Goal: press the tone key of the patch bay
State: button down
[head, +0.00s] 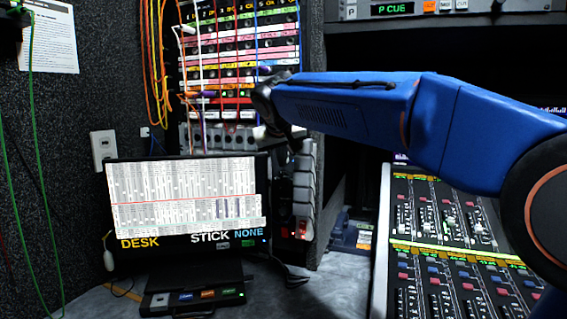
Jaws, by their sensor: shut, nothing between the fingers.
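The patch bay (235,50) stands upright at the back, with rows of jacks, coloured label strips and patch cords plugged in. A lower row holds small coloured keys (215,97). Their lettering is too small to read, so I cannot tell which one is the tone key. My blue arm reaches in from the right. My gripper (266,133) is in front of the lower right part of the bay, shut and empty. It is small and dark here, and the wrist hides part of the bay. I cannot tell whether it touches anything.
A monitor (185,236) reading DESK, STICK and NONE stands below the bay. A small key box (190,299) lies in front of it. A mixing console (450,240) fills the right. Orange cords (157,60) hang left of the bay. Some desk surface is clear between monitor and console.

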jog(key=shift+s, duration=0.15)
jog(key=shift+s+a, duration=0.15)
jog(key=shift+s, duration=0.15)
dwell(0.5)
jog(key=s, duration=0.2)
jog(key=s+a, duration=0.2)
jog(key=s, duration=0.1)
jog(key=shift+s, duration=0.3)
dwell(0.3)
